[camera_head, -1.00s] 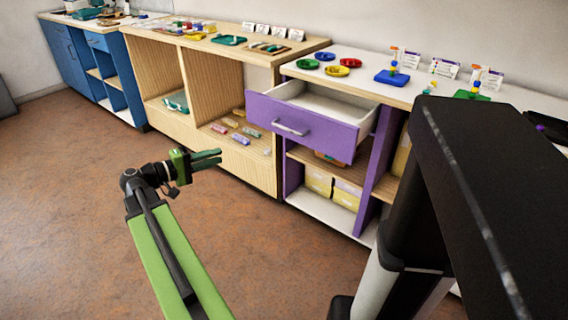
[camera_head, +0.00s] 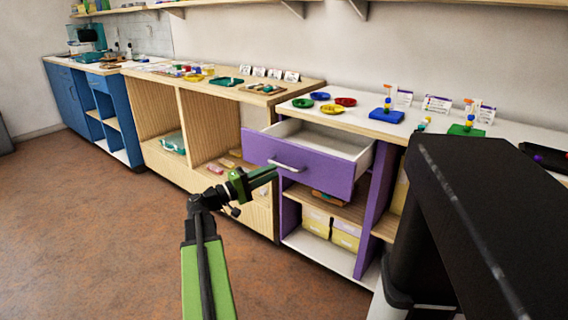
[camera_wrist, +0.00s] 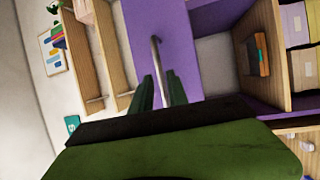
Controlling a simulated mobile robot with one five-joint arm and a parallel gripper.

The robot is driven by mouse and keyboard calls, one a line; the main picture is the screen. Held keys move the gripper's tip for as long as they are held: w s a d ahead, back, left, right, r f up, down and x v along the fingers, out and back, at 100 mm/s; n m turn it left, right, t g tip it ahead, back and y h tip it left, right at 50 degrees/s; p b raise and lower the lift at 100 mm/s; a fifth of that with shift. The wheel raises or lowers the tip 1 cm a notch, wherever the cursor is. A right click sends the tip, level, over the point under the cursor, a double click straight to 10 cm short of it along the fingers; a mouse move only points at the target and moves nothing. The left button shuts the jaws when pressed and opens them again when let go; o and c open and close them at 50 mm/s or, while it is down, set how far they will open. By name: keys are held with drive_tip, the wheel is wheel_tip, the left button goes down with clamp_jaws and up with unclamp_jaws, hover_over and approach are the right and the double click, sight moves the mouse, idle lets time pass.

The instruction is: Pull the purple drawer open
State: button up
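The purple drawer (camera_head: 318,172) stands pulled out of the purple cabinet, with its white inside showing from above. Its silver bar handle (camera_head: 287,166) is on the front face. My gripper (camera_head: 268,173) is at the drawer front, beside the left end of the handle in the head view. In the wrist view, my gripper's two fingers (camera_wrist: 161,92) are apart, and the handle (camera_wrist: 157,62) runs lengthwise between or just beyond them against the purple front (camera_wrist: 205,45). I cannot tell whether a finger touches it.
Below the drawer are open shelves with yellow boxes (camera_head: 316,221). Left is a wooden cabinet (camera_head: 160,117) with open bays, then a blue one (camera_head: 120,92). Colored dishes (camera_head: 345,101) and bead boards (camera_head: 387,115) stand on the white top. The floor (camera_head: 90,230) in front is clear.

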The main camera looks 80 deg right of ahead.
sight(283, 166)
drive_tip(key=x, duration=0.5)
drive_tip(key=shift+s+d+p, duration=0.15)
drive_tip(key=shift+p, duration=0.15)
clamp_jaws()
idle(1.0)
